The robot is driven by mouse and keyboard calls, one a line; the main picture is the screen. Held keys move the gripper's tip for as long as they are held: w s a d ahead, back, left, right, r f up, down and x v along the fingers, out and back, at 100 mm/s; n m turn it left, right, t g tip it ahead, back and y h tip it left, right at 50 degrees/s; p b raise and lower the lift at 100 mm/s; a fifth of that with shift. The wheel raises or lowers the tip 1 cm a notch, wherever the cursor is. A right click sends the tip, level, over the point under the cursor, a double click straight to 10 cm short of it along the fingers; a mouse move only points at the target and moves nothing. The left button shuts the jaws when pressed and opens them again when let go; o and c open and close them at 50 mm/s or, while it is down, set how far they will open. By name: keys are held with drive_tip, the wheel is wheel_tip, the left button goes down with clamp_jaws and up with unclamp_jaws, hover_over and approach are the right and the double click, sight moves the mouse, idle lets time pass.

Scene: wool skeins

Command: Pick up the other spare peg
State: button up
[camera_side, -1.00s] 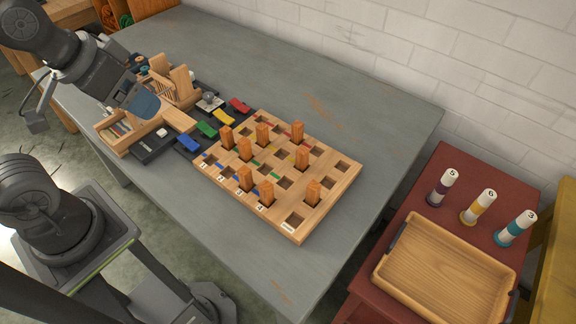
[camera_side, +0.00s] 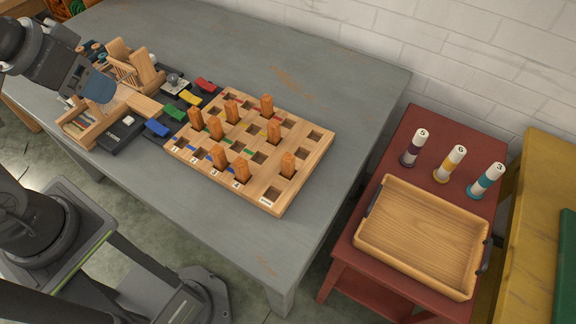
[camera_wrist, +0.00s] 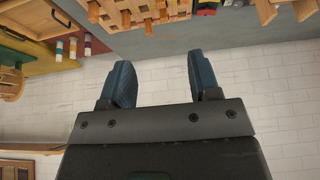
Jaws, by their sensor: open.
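Several orange wooden pegs stand upright in a light wood peg board (camera_side: 222,177) on the grey table in the side view. The other holes I can see in that column look empty. My gripper (camera_side: 97,88) is over the wooden loom, left of the board and away from the pegs. In the wrist view my gripper (camera_wrist: 160,62) has its two blue fingers apart with nothing between them. Pegs (camera_wrist: 145,15) show at that view's top edge.
A wooden loom (camera_side: 85,125) and a black pad with coloured keys (camera_side: 157,128) lie left of the board. A red side table (camera_side: 425,133) carries a wooden tray (camera_side: 425,240) and three numbered cylinders (camera_side: 449,164). The grey table (camera_side: 330,95) is clear behind the board.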

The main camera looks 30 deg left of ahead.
drive_tip(key=m+g, duration=0.6)
drive_tip(key=m, duration=1.2)
hover_over(288, 157)
wheel_tip(288, 157, down, 14)
drive_tip(key=f, duration=0.8)
drive_tip(key=shift+w+a+f, duration=0.15)
drive_tip(key=shift+a, duration=0.1)
drive_tip(key=shift+d+f, duration=0.15)
drive_tip(key=shift+f, duration=1.4)
drive_tip(key=shift+d+f, duration=0.1)
drive_tip(key=shift+f, duration=1.4)
